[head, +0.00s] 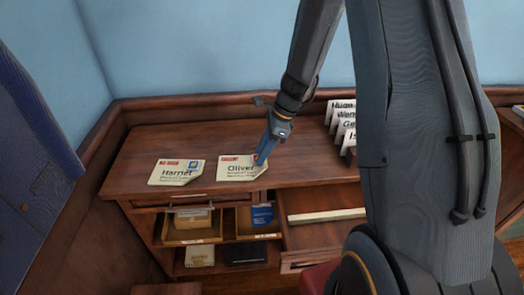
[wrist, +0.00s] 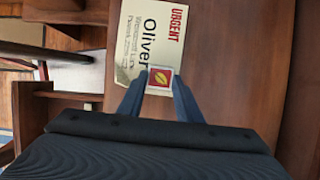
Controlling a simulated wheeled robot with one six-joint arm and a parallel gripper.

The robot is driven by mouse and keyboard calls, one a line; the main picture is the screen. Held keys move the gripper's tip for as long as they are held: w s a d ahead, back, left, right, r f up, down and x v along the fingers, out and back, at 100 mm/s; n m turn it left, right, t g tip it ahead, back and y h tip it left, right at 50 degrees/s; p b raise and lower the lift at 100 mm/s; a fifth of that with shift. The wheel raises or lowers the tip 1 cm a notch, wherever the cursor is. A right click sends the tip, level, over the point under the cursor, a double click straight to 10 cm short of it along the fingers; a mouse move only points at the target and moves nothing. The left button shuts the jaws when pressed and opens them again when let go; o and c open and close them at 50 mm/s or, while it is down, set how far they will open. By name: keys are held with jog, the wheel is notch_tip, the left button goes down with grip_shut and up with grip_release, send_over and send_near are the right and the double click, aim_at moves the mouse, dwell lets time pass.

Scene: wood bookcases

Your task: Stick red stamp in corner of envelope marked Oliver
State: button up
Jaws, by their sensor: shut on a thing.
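The cream envelope marked Oliver (head: 236,173) lies flat on the wooden desk top, with a red URGENT label along its top edge. It also shows in the wrist view (wrist: 139,52), turned on its side. My gripper (head: 261,156) is at the envelope's right end. In the wrist view my gripper (wrist: 160,80) is shut on the red stamp (wrist: 160,79), which has a white border and a gold leaf-like mark. The stamp is over the envelope's corner area by the URGENT side. I cannot tell whether it touches the paper.
An envelope marked Harriet (head: 167,174), with a blue stamp (head: 194,167), lies to the left. Upright name cards (head: 342,122) stand at the right back. Below the desk top are open compartments with a blue box (head: 262,214) and a pulled-out drawer (head: 310,232).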

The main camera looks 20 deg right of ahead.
jog(key=o, duration=1.5)
jog(key=shift+r, duration=0.1)
jog(key=shift+r+p, duration=3.25)
jog(key=shift+r, duration=0.2)
